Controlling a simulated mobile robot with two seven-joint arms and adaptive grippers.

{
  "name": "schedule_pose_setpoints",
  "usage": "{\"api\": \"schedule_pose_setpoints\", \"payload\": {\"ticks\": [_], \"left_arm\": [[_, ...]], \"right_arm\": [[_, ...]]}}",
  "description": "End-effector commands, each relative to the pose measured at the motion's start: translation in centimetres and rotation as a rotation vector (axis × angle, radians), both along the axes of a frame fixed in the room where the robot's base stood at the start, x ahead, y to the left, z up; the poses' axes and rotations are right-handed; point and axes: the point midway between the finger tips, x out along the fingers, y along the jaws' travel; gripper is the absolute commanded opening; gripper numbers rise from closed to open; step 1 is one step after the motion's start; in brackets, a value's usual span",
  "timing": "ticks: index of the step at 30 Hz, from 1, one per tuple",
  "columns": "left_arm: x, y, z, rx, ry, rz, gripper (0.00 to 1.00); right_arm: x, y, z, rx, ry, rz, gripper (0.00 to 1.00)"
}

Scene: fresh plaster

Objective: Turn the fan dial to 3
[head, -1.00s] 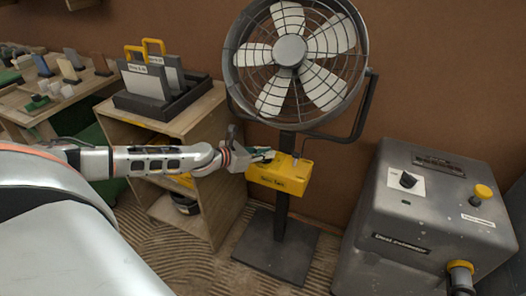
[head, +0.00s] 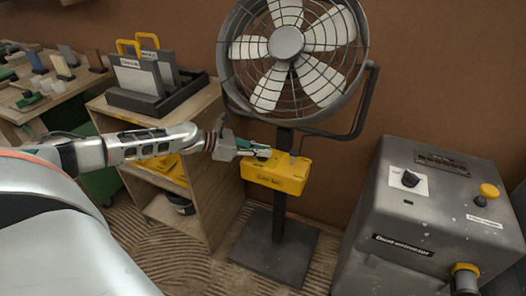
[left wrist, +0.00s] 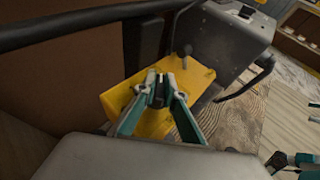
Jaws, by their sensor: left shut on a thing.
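The fan (head: 286,43) stands against the brown wall with a yellow control box (head: 275,178) on its post. The box also shows in the left wrist view (left wrist: 195,76). My left gripper (head: 264,153) is at the top of the box, on its left part. In the left wrist view the fingers (left wrist: 158,88) are closed around a small dark knob, the fan dial (left wrist: 158,97), mostly hidden between them. The dial's setting cannot be read. A grey lever (left wrist: 187,55) stands on the box beside it. Parts that look like my right gripper (left wrist: 290,161) show at the lower right edge.
A grey machine (head: 400,225) with a black knob (head: 411,179) and yellow button (head: 489,190) stands to the right. A wooden shelf (head: 200,117) with a dark tray (head: 150,103) is on the left. The fan's dark base plate (head: 272,247) lies on the floor.

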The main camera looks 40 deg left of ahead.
Motion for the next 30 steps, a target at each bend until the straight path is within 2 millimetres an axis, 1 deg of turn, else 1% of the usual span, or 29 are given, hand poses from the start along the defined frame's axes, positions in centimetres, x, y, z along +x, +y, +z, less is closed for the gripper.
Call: {"api": "schedule_pose_setpoints", "payload": {"ticks": [8, 9, 10, 19, 22, 26, 30], "left_arm": [[0.1, -0.1, 0.1, -0.001, -0.002, 0.001, 0.0], [0.1, -0.1, 0.1, -0.001, -0.002, 0.001, 0.21], [0.1, -0.1, 0.1, -0.001, -0.002, 0.001, 0.27], [0.0, -0.1, 0.1, -0.001, -0.002, 0.0, 0.27], [-0.2, 0.1, 0.1, -0.001, 0.0, 0.001, 0.27], [-1.0, 0.8, 0.4, -0.001, 0.001, 0.002, 0.27], [-2.6, 2.0, 1.2, 0.002, 0.002, 0.0, 0.27]], "right_arm": [[0.1, -0.1, 0.1, -0.002, -0.003, -0.002, 0.5], [0.1, -0.1, 0.1, -0.001, -0.003, -0.002, 0.5], [0.1, -0.2, 0.1, -0.001, -0.002, -0.002, 0.5], [-0.5, -0.2, -0.2, 0.001, 0.009, -0.006, 0.5], [-0.4, -0.2, -0.2, 0.001, 0.008, -0.008, 0.5], [-0.3, -0.2, -0.1, 0.001, 0.006, -0.007, 0.5], [-0.3, -0.2, -0.1, 0.001, 0.006, -0.005, 0.5]]}}
